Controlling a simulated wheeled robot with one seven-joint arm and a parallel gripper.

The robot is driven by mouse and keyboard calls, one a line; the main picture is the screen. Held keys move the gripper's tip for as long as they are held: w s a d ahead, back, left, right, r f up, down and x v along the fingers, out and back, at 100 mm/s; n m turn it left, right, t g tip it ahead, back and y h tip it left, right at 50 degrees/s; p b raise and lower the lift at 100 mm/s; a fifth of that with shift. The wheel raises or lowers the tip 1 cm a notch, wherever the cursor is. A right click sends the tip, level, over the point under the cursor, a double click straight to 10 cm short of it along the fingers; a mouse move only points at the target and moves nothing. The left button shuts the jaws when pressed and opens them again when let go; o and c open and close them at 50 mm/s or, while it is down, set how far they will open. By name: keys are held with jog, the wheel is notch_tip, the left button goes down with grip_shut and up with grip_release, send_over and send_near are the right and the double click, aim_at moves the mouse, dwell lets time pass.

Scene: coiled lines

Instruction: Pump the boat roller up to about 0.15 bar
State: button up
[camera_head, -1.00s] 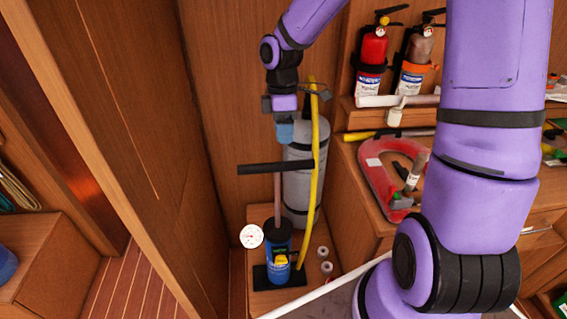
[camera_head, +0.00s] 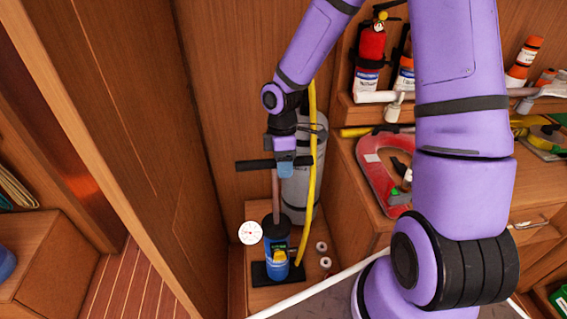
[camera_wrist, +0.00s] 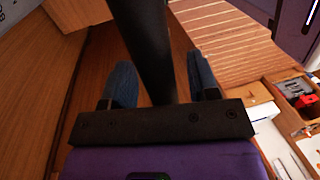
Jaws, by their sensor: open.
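The hand pump (camera_head: 277,258) has a blue body on a black foot and stands upright on a low wooden ledge. Its rod is up, with a black crossbar handle (camera_head: 250,165) on top. A round white gauge (camera_head: 250,232) shows beside the pump; its reading is too small to tell. A yellow hose (camera_head: 312,130) runs up from the pump along the grey cylinder (camera_head: 298,190), apparently the boat roller. My gripper (camera_head: 285,171) is at the handle's right half. In the wrist view the handle (camera_wrist: 148,45) passes between the open blue fingers (camera_wrist: 163,85); contact is unclear.
A wooden wall stands close on the left. On the right, a cabinet bears a red horseshoe buoy (camera_head: 377,180), with a fire extinguisher (camera_head: 371,45) above. Small white rolls (camera_head: 323,254) lie beside the pump. A pale pole (camera_head: 315,292) crosses in front.

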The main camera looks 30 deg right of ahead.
grip_shut()
send_near(284, 224)
jog(key=f, duration=0.2)
jog(key=s+f, duration=0.1)
jog(key=f, duration=0.2)
jog(key=shift+a, duration=0.15)
dwell(0.4)
grip_release()
notch_tip(284, 224, up, 10)
jog(key=w, duration=0.2)
jog(key=shift+d+r, duration=0.25)
jog(key=shift+d, duration=0.1)
jog(key=shift+w, duration=0.1)
